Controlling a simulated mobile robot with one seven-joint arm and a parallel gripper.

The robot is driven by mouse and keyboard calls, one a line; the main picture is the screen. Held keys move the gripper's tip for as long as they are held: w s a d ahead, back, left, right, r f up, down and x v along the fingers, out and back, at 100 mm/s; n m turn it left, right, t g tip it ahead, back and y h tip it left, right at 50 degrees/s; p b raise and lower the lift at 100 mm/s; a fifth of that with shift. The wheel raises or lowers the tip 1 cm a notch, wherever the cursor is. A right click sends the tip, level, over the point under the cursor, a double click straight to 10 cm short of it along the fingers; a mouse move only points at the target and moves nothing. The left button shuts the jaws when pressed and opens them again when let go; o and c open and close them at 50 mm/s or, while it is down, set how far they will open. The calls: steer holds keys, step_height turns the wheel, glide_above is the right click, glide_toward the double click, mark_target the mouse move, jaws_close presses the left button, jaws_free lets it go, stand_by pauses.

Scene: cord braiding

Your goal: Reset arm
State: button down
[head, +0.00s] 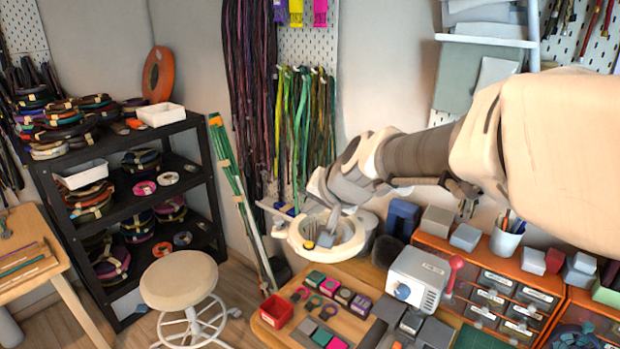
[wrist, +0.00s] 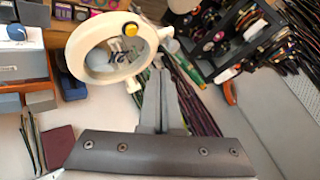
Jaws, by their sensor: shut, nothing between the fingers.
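In the wrist view my gripper's fingers (wrist: 160,75) are together and hold nothing. The ring (wrist: 78,58) shows there just left of the fingertips, with a yellow knob on its rim. In the head view the fingertips overlap the ring's opening. I cannot tell whether they are above it or inside it, or whether they touch it.
Orange drawers (head: 500,268) stand at right. A round stool (head: 180,278) and a black shelf (head: 122,205) of cord coils are at left. Cords (head: 300,125) hang behind.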

steer(key=shift+r, duration=0.1)
steer(key=s+d+n+g+h, duration=0.1)
steer(key=s+d, duration=0.3)
steer(key=s, duration=0.4)
steer(key=s+d+f+n+h, duration=0.1)
steer(key=s+d+h, duration=0.1)
steer(key=s+d, duration=0.3)
steer(key=s+d+n+g+h, duration=0.1)
steer(key=s+d, duration=0.4)
steer(key=s, duration=0.5)
steer(key=shift+s+f+g, duration=0.3)
steer(key=shift+s+f, duration=0.05)
steer(key=shift+s, duration=0.05)
steer(key=c, duration=1.5)
jaws_free()
steer(key=shift+c, duration=0.2)
